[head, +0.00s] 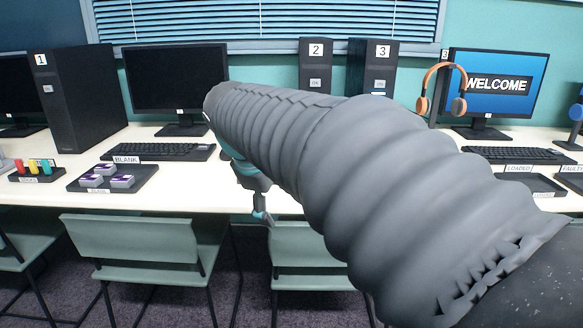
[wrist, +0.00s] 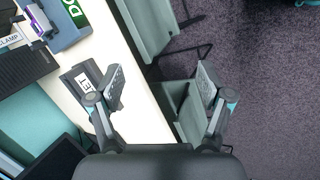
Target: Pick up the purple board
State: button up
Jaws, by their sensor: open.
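Several small pieces with purple tops and pale grey sides (head: 122,181) sit in a dark tray (head: 80,185) at the left of the white table in the head view. The tray is by a label reading BLANK. I cannot tell whether one of these is the purple board. My gripper (wrist: 160,85) is open and empty in the wrist view, its fingers wide apart over the table's front edge and a chair. In the head view my gripper (head: 260,205) is mostly hidden behind my grey sleeved arm, to the right of the tray and apart from it.
A tray with coloured clamps (head: 36,172) stands far left. Keyboards, monitors and black towers line the back; orange headphones (head: 440,90) hang at right. Green chairs (head: 140,243) stand along the table's front. The wrist view shows a blue-grey item with a green label (wrist: 62,28).

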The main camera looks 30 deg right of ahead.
jog(key=w+d+r+n+g+h+b, duration=0.1)
jog(key=w+d+n+g+h, duration=0.25)
jog(key=w+d, duration=0.55)
jog(key=w+d+r+n+g+h+b, duration=0.1)
jog(key=w+d+n+g+h, duration=0.25)
jog(key=w+d, duration=0.6)
jog(key=b+x, duration=0.1)
jog(key=x, duration=0.2)
jog(key=f+b+x, duration=0.1)
jog(key=x, duration=0.2)
jog(key=w+b+x, duration=0.1)
jog(key=x, duration=0.3)
jog(key=shift+a+f, duration=0.2)
jog(key=shift+f, duration=0.05)
jog(key=shift+r, duration=0.1)
jog(key=c, duration=1.4)
